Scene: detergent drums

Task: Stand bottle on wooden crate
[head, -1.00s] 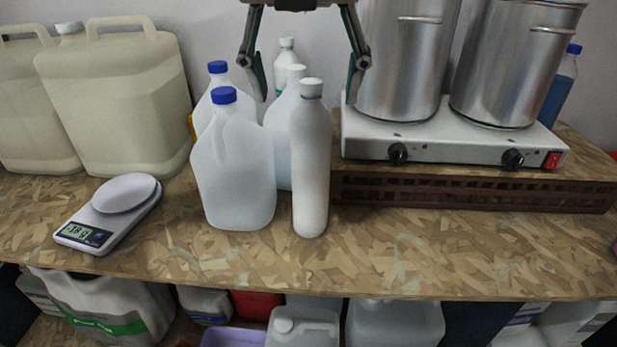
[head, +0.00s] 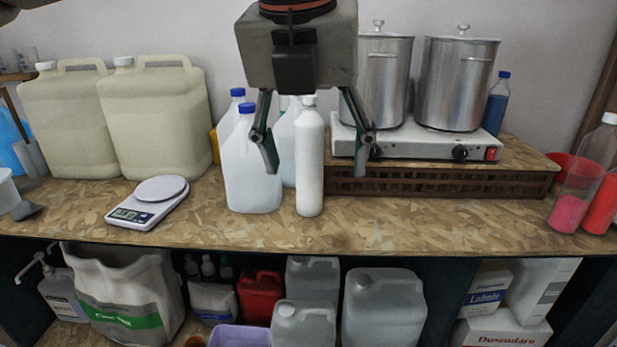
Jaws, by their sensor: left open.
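The slim white bottle (head: 310,170) stands upright on the speckled worktop, next to jugs with blue caps. My left gripper (head: 316,163) hangs over it, fingers pointing down and wide apart. In the picture one finger is on each side of the bottle, with gaps to both; the depth between them is hard to judge. The wooden crate (head: 436,184) is the dark slatted box with a light top, to the right of the bottle. It carries the hot plate (head: 415,142). My right gripper does not show.
Two lidded steel pots (head: 455,85) stand on the hot plate. A jug (head: 252,175) stands close left of the bottle. A scale (head: 150,205) and large canisters (head: 155,115) are further left. The crate top has a bare strip at its right end (head: 522,160).

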